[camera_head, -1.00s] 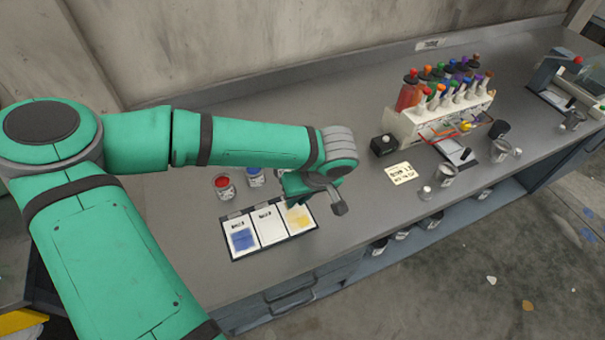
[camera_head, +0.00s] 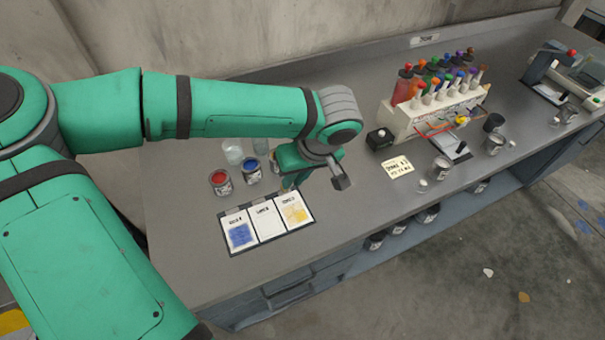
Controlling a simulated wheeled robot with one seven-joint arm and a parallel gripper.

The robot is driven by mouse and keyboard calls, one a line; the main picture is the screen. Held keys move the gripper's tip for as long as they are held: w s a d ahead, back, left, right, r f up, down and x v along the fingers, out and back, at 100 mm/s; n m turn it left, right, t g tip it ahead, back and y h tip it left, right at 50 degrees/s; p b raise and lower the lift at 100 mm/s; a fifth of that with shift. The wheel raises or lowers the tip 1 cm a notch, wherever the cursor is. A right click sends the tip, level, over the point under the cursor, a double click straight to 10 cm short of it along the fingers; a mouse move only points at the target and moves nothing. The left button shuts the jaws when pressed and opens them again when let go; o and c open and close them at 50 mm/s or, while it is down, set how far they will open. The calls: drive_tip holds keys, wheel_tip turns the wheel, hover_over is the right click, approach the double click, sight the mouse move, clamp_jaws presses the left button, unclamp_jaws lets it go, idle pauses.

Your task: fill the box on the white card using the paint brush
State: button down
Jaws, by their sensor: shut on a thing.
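A dark board (camera_head: 312,222) holds three white cards side by side near the bench's front edge. The left card (camera_head: 232,221) has a blue-filled box, the middle card (camera_head: 268,230) shows no paint, and the right card (camera_head: 290,200) has a yellow patch in its box. My gripper (camera_head: 290,184) is just behind the right card, pointing down. It is shut on the paint brush, which is mostly hidden by the gripper; I cannot tell whether its tip touches anything. Open cans of red paint (camera_head: 221,184) and blue paint (camera_head: 252,173) stand left of my gripper. Another can is mostly hidden behind it.
Glass jars (camera_head: 233,153) stand behind the paint cans. A rack of coloured bottles (camera_head: 440,110), a black block (camera_head: 380,138), a yellow note (camera_head: 397,168) and metal cans (camera_head: 442,167) stand to the right. The bench between the board and the note is clear.

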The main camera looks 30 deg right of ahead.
drive_tip(key=shift+d, duration=0.1)
idle(0.5)
drive_tip(key=shift+s+d+f, duration=0.1)
drive_tip(key=shift+d+f, duration=0.15)
drive_tip(key=shift+d, duration=0.35)
drive_tip(key=shift+s+d+f, duration=0.1)
drive_tip(key=shift+d+f, duration=0.15)
drive_tip(key=shift+d, duration=0.3)
drive_tip(key=shift+w, duration=0.1)
